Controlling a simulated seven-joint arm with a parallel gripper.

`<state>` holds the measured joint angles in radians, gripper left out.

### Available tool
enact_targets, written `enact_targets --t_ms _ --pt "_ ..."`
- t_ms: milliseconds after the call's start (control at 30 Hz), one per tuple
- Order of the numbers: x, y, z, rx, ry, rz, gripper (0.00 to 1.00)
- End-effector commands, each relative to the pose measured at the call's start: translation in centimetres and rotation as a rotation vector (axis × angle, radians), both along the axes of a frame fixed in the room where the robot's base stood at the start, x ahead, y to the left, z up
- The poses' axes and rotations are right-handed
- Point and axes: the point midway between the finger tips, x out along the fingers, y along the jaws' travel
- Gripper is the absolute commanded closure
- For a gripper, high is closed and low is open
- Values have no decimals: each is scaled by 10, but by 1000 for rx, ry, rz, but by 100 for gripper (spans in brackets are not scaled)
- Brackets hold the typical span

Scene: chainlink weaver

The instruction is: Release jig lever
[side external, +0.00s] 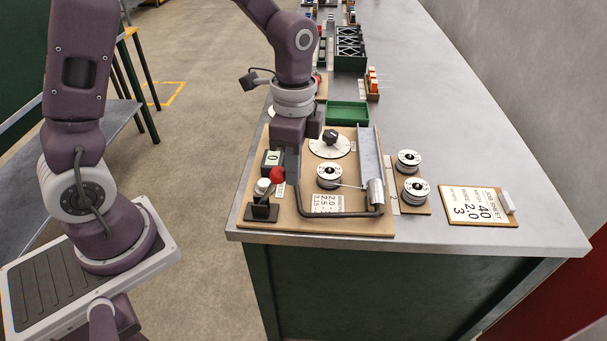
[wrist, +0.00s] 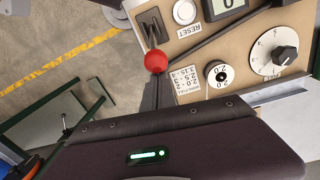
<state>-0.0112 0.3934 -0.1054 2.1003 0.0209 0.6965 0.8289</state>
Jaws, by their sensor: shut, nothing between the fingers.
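The jig lever has a red ball knob (side external: 277,174) and a black slotted base (side external: 262,212) at the front left corner of the tan jig board (side external: 300,226). In the wrist view the red knob (wrist: 156,61) sits at the end of a dark stem that rises from the slotted plate (wrist: 151,27). My gripper (side external: 291,180) is shut and empty, pointing down over the board. In the wrist view my gripper's dark fingertips (wrist: 157,80) are right beside the knob and overlap its edge. I cannot tell whether they touch it.
A counter (side external: 272,158) reading 0 and a round white reset button (side external: 263,186) stand close to the lever. A black bent bar (side external: 340,214) runs along the front of the board. A spool (side external: 329,175), a dial (side external: 330,138) and a metal channel (side external: 369,155) are to the right.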

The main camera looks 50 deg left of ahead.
Motion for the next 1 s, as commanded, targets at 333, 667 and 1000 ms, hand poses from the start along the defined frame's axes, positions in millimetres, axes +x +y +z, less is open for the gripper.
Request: enact_targets --t_ms 333,667,1000 --pt "-28 28 17 3 3 3 100" --pt "-57 56 21 3 3 3 100" --pt "-81 80 14 2 5 2 100"
